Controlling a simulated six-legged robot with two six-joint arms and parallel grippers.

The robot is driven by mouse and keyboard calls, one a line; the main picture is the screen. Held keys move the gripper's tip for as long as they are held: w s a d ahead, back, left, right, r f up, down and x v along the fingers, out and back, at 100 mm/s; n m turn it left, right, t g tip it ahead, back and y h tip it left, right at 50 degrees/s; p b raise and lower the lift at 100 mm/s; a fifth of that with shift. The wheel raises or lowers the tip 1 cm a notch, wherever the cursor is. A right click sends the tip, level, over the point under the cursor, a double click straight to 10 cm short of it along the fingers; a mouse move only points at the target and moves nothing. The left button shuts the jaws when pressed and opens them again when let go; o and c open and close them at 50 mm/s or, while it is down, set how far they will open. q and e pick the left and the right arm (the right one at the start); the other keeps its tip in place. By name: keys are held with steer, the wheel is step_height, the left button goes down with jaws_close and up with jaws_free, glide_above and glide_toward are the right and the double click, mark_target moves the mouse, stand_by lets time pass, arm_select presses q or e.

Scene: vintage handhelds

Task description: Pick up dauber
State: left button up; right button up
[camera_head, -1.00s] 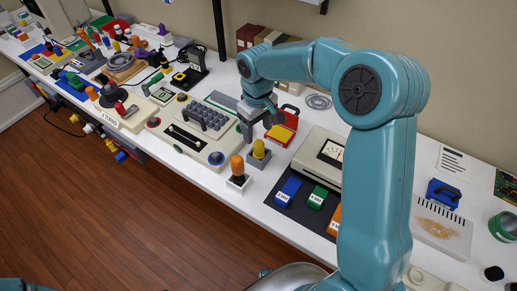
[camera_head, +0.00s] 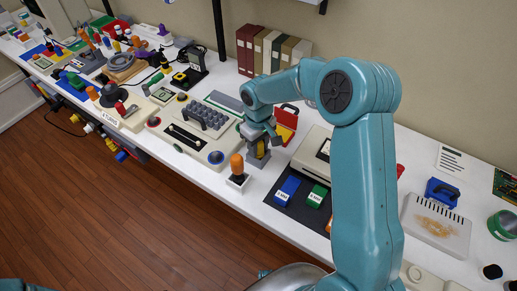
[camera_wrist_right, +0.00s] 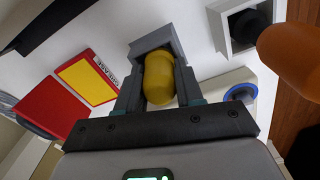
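A yellow, round-topped piece, taken as the dauber (camera_wrist_right: 159,80), stands between the two grey fingers of my right gripper (camera_wrist_right: 157,92) in the right wrist view. Its grey square base (camera_wrist_right: 155,40) shows beyond it. The fingers are on both sides of it, close to its sides; firm contact does not show. In the head view my right gripper (camera_head: 257,143) is down over the yellow piece (camera_head: 260,150), hiding much of it. My left gripper is not in view.
An orange knob on a dark stem with a white base (camera_head: 237,170) stands close by at front left. A red case with a yellow pad (camera_head: 286,122) lies behind. Blue (camera_head: 287,190) and green (camera_head: 317,195) blocks sit on a dark mat at right. A beige console (camera_head: 195,125) is at left.

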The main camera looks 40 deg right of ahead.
steer(key=c, duration=0.5)
steer(key=shift+o, duration=0.2)
steer(key=shift+r, duration=0.1)
step_height(320, 180, up, 20)
steer(key=p, duration=0.1)
